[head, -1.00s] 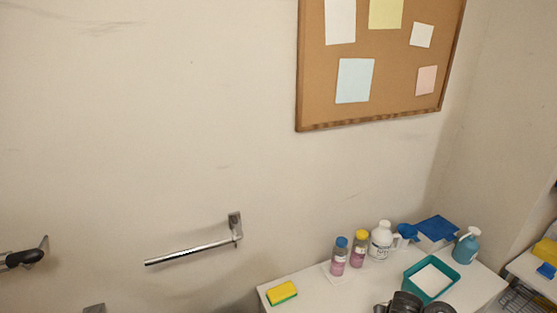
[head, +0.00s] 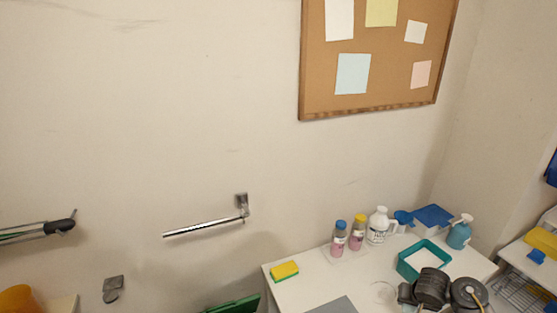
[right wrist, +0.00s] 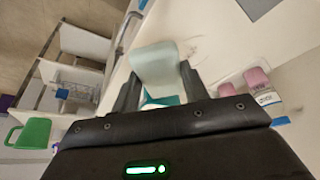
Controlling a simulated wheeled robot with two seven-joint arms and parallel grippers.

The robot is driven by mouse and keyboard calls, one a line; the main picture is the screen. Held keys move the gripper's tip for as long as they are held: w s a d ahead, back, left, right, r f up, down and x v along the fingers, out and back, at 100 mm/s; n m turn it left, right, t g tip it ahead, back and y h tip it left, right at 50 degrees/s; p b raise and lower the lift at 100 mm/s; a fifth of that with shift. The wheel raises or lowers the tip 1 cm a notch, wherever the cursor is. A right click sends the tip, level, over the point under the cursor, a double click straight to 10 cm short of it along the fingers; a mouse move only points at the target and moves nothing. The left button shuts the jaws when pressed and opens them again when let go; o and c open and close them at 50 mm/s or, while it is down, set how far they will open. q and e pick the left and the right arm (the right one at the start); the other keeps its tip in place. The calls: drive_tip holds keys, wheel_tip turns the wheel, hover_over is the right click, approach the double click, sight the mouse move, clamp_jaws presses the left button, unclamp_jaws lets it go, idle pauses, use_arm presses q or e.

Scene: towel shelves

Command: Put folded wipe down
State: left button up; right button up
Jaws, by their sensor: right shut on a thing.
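My right gripper (right wrist: 160,88) shows in the right wrist view, with its dark fingers shut on a pale, flat thing, which looks like the folded wipe (right wrist: 154,62). A teal patch shows at its lower end between the fingers; I cannot tell whether it is part of it. In the head view my dark right arm is at the lower right, over the white table (head: 290,295), but I cannot make out the fingers or the wipe there. A teal tray (head: 402,264) with white inside stands on the table behind the arm. My left gripper is not in view.
On the table are a yellow-green sponge (head: 285,270), a blue-capped bottle (head: 340,238), a yellow-capped bottle (head: 358,233), a white bottle (head: 377,226), a blue-topped box (head: 433,217) and a teal pump bottle (head: 460,233). A metal bar (head: 205,227) sticks out from the wall.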

drive_tip(key=w+d+r+m, duration=0.1)
drive_tip(key=w+d+r, duration=0.1)
drive_tip(key=d+r, duration=0.55)
drive_tip(key=w+d+r+m, duration=0.1)
drive_tip(key=w+d+r, duration=0.1)
drive_tip(key=d+r, duration=0.55)
drive_tip(key=w+a+f+n, duration=0.1)
drive_tip(key=w+a+f, duration=0.15)
drive_tip(key=a, duration=0.75)
drive_tip(key=s+a+r+n+y, duration=0.2)
drive_tip(key=a+r+n, duration=0.4)
drive_tip(key=a, duration=0.6)
drive_tip(key=s+a+r+n+y, duration=0.1)
drive_tip(key=s+a+r+n, duration=0.2)
drive_tip(key=a+r, duration=0.65)
drive_tip(key=s+a+f+n+g+y, duration=0.1)
drive_tip(key=s+a+f+n+y, duration=0.15)
drive_tip(key=s+n, duration=0.85)
use_arm(q)
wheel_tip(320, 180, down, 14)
drive_tip(key=b, duration=1.4)
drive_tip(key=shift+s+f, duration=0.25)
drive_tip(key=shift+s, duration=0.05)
use_arm(e)
drive_tip(key=s+f+m, duration=0.2)
drive_tip(key=f, duration=0.5)
drive_tip(key=s+f+m, duration=0.1)
drive_tip(key=f, duration=0.7)
drive_tip(key=shift+s+f+m, duration=0.25)
drive_tip(key=shift+s+m, duration=0.15)
